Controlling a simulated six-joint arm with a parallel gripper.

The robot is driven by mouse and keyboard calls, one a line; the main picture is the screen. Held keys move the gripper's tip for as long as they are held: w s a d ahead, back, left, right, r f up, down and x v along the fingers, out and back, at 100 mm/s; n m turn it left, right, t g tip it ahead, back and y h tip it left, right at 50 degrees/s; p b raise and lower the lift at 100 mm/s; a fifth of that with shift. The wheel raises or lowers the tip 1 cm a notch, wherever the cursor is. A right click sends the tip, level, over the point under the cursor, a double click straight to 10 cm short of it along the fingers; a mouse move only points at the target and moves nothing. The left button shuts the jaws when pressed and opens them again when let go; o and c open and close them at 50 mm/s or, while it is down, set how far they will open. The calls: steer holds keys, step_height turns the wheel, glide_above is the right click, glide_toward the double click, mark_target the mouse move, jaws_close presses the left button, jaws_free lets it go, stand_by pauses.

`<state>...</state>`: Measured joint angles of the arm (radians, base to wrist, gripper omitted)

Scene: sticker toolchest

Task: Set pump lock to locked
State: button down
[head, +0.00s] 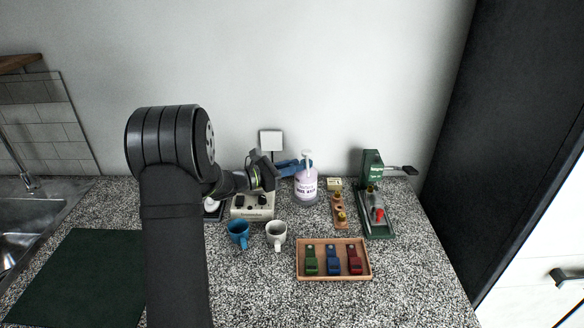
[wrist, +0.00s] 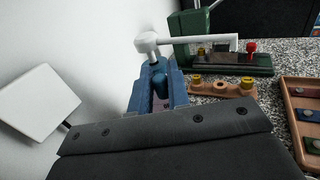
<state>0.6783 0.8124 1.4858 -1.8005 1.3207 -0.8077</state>
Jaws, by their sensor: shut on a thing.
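A clear pump bottle with a pinkish label (head: 307,187) stands upright near the wall in the head view. Its white pump head shows in the wrist view (wrist: 147,42), with a long spout reaching right. My gripper (head: 299,164) comes in from the left at the height of the pump top. Its blue fingers also show in the wrist view (wrist: 158,78), closed at the pump just below the white head. A rounded blue part lies between the fingers; the exact grip is partly hidden. I cannot read any lock marking.
A green press (head: 371,166) and a wooden strip with brass knobs (head: 339,211) stand right of the bottle. A wooden tray (head: 333,277) lies in front.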

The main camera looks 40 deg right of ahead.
steer(key=shift+w+d+f+m+g+y, duration=0.1)
steer(key=shift+w+d+m+g+y, duration=0.25)
steer(key=shift+m+g+y, duration=1)
steer(key=shift+w+d+m+g+y, duration=0.15)
steer(key=shift+w+m+g+y, duration=0.45)
steer(key=shift+m+g+y, duration=0.75)
steer(key=shift+w+d+f+m+g+y, duration=0.1)
steer(key=shift+w+d+m+g+y, duration=0.25)
steer(key=shift+m+g+y, duration=0.95)
steer(key=shift+w+a+r+n+g+h, duration=0.1)
steer(key=shift+n+g+h, duration=0.2)
steer(key=shift+g+h, duration=0.1)
steer(key=c, duration=1.5)
jaws_free()
steer(key=shift+v, duration=3.8)
steer(key=shift+o, duration=0.5)
